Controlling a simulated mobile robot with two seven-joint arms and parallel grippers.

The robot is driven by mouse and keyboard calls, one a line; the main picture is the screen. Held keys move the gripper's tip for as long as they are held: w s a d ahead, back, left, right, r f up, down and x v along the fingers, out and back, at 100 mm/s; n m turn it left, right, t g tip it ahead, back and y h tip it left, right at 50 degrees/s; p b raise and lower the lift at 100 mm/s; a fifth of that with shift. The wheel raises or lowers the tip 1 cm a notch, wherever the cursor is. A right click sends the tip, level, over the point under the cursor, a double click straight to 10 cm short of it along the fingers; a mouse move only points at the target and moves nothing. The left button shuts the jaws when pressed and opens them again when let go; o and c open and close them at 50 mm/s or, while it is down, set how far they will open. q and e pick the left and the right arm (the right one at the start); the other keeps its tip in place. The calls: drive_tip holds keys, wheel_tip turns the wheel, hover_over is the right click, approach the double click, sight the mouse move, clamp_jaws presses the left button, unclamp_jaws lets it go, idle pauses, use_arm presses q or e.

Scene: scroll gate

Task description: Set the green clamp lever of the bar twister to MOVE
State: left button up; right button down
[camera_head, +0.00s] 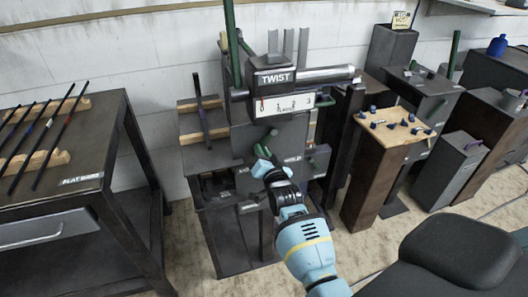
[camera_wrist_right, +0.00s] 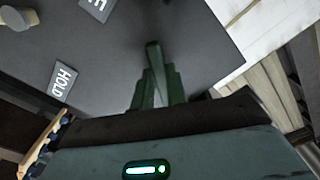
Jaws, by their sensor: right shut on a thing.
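The bar twister (camera_head: 275,77) stands at the centre of the head view, with a TWIST label on its head. The green clamp lever (camera_head: 262,151) sticks out low on its front panel. My right gripper (camera_head: 263,166) reaches it from below and is shut on it. In the right wrist view the lever (camera_wrist_right: 153,58) shows between the fingers, in front of a dark plate. A HOLD label (camera_wrist_right: 63,82) lies to its left, and a second label (camera_wrist_right: 98,8), partly cut off, is at the top edge. My left gripper is not in view.
Another long green lever (camera_head: 232,45) rises at the twister's upper left. A table with several bars (camera_head: 60,180) stands at the left. A wooden-topped pedestal (camera_head: 395,135) with small blue parts and several grey cabinets stand at the right. The floor in front is clear.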

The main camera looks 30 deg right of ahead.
drive_tip(key=shift+a, duration=0.1)
idle(0.4)
drive_tip(key=c, duration=1.4)
unclamp_jaws()
drive_tip(key=v, duration=0.7)
drive_tip(key=shift+s+p, duration=0.3)
drive_tip(key=shift+s, duration=0.1)
drive_tip(key=shift+a, duration=0.1)
